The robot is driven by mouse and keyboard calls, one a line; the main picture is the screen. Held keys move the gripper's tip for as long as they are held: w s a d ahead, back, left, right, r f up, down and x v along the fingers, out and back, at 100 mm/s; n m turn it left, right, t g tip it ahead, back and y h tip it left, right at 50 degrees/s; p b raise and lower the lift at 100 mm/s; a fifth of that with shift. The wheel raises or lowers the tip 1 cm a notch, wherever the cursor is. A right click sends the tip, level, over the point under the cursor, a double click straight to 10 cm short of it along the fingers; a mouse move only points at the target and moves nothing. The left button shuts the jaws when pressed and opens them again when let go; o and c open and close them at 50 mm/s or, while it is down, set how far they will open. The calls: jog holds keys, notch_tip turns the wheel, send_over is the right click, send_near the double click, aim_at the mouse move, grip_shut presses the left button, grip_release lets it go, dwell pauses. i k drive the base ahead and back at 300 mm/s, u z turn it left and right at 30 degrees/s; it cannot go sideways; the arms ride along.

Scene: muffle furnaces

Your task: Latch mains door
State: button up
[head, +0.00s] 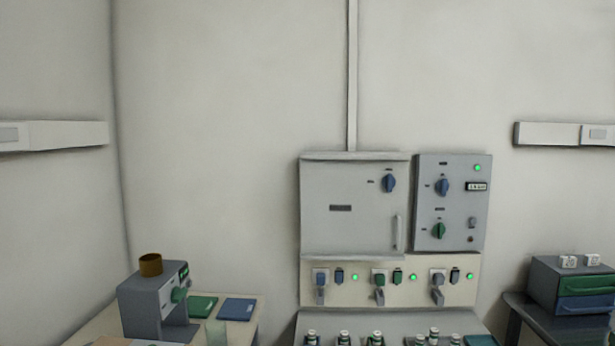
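The mains door (352,225) is a grey panel on the wall cabinet in the middle right of the head view. It appears shut or nearly shut; I cannot tell whether it is fully flush. A blue knob (389,182) sits near its upper right corner, with its grip upright. A pale vertical handle (398,232) is at its lower right. My gripper is not in view.
A grey control panel (479,208) with a blue and a green knob adjoins the door's right. Below is a cream switch strip (340,297) with green lights.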

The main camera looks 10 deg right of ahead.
aim_at(388, 182)
jog(key=u, duration=0.3)
jog(key=i, duration=1.35)
jog(key=z, duration=0.55)
